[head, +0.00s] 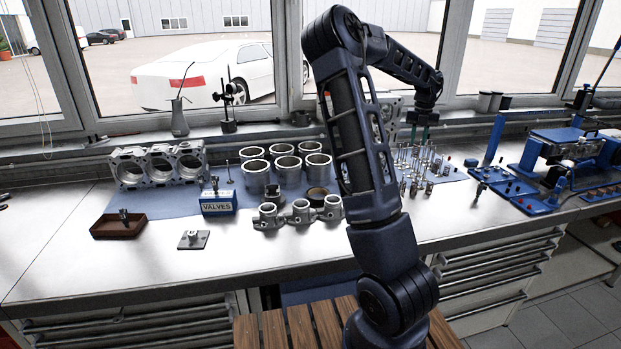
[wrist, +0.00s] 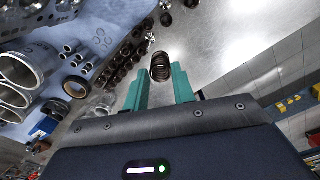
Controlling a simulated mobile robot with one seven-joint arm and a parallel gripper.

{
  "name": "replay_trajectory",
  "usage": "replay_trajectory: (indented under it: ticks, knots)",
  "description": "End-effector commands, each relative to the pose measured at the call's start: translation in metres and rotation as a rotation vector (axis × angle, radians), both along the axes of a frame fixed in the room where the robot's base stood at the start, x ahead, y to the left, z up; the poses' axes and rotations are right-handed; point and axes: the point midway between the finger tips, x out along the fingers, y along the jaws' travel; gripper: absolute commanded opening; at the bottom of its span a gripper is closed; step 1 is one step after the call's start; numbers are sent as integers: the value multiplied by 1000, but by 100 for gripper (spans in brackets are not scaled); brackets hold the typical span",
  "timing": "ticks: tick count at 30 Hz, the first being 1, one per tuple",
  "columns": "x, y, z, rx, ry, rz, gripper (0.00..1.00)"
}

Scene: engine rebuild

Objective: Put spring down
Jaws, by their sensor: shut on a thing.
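My gripper (wrist: 160,76) shows in the wrist view with its two teal fingers on either side of a dark coil spring (wrist: 160,62). It is shut on the spring, which sits at the fingertips with its open end toward the camera. In the head view my gripper (head: 420,132) points down over the right part of the workbench, above a group of upright valves and small metal parts (head: 420,160). The spring is too small to make out in the head view.
A blue mat (head: 75,203) on the bench carries cylinder liners (head: 288,170), an engine block (head: 158,166) and a blue VALVES box (head: 218,202). A brown tray (head: 118,228) stands at left. Blue fixtures (head: 540,165) stand at right. The bench's front strip is clear.

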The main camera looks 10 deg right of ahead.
Motion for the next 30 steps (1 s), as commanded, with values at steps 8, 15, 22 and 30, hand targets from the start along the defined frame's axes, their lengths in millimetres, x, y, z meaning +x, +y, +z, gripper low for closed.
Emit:
replay_trajectory:
  ticks: [8, 15, 22, 30]
  knots:
    - [8, 15, -1, 0, -1, 31, 0]
    - [43, 91, -10, 0, -6, 195, 0]
    - [69, 180, -16, -1, -9, 378, 0]
    - [83, 290, -18, -3, -14, 601, 0]
